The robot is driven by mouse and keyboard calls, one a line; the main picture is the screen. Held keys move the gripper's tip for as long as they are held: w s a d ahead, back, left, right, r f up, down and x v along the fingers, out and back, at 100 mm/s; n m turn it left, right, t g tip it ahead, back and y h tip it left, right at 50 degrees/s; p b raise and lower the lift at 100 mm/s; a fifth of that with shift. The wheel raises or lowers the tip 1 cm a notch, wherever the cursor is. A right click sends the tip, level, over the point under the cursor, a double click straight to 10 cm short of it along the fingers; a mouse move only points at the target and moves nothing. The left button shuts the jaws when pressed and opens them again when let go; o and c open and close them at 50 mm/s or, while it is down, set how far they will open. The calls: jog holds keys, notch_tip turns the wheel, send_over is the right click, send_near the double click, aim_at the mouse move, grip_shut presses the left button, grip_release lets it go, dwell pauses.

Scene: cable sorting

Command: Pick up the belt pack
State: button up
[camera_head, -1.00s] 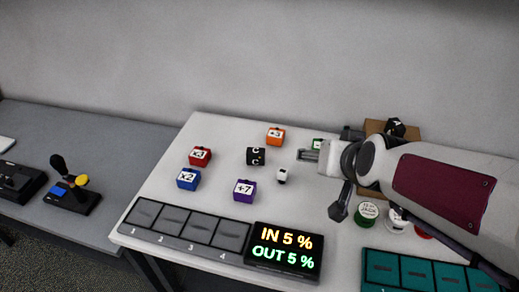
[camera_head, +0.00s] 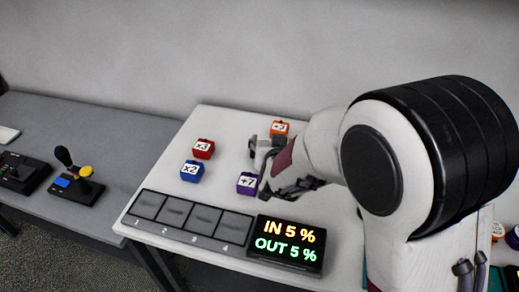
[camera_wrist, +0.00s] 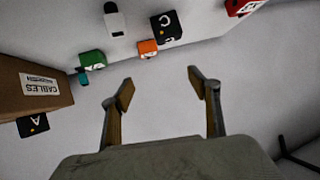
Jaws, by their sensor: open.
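No thing in view is plainly marked as the belt pack. A black block with white C letters (camera_wrist: 166,26) and a small white piece with a dark end (camera_wrist: 114,20) lie on the table at the top of the wrist view. Another black block marked A (camera_wrist: 33,125) shows at the left, partly hidden by a cardboard box. My gripper (camera_wrist: 160,88) is open and empty, with bare table between and beyond its fingers. In the head view my gripper (camera_head: 262,145) is over the back middle of the table, and my arm hides the black C block and the white piece.
The cardboard box labelled CABLES (camera_wrist: 38,85) stands left, beside a green block (camera_wrist: 93,60) and an orange block (camera_wrist: 147,48). Red (camera_head: 203,149), blue (camera_head: 192,171) and purple (camera_head: 247,183) blocks lie left of my arm. A numbered tray (camera_head: 178,228) and lit display (camera_head: 287,244) line the front.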

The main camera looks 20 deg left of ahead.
jog(key=shift+t+h, duration=0.5)
jog(key=shift+t, duration=0.4)
jog(key=a+f, duration=0.1)
jog(key=f, duration=0.1)
jog(key=a+f, duration=0.3)
jog(key=f, duration=0.1)
jog(key=shift+w+a+f, duration=0.15)
jog(key=shift+a+f, duration=0.1)
jog(key=shift+f, duration=0.15)
jog(key=shift+x, duration=1.25)
jog(key=shift+w+f, duration=0.1)
jog(key=shift+f+x, duration=0.25)
jog(key=shift+x, duration=1.45)
jog(key=shift+w+a+f, duration=0.2)
jog(key=shift+w+f, duration=0.1)
jog(key=shift+w, duration=0.3)
